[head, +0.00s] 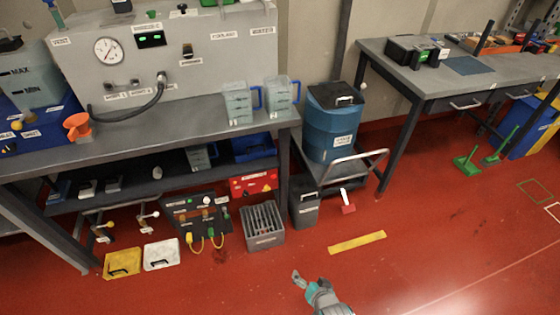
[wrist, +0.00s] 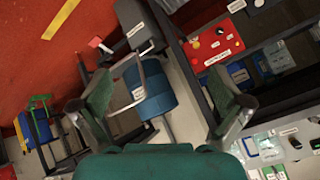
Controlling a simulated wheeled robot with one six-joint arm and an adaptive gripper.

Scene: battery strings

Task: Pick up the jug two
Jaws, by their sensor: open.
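Two clear jugs with blue handles stand side by side on the left bench in the head view: a left jug (head: 238,104) and a right jug (head: 278,97). Their small marks are too small to read, so I cannot tell which is jug two. A similar jug (head: 198,158) stands on the shelf below. My gripper (head: 299,281) is low over the red floor, in front of the bench and well apart from the jugs. In the wrist view my gripper (wrist: 160,103) has its fingers spread, with nothing held between them.
A blue drum (head: 333,130) stands on a trolley (head: 349,166) right of the bench. A grey crate (head: 264,227), a dark bin (head: 304,205) and a yellow bar (head: 357,243) are on the floor. A gauge panel (head: 180,60) backs the bench.

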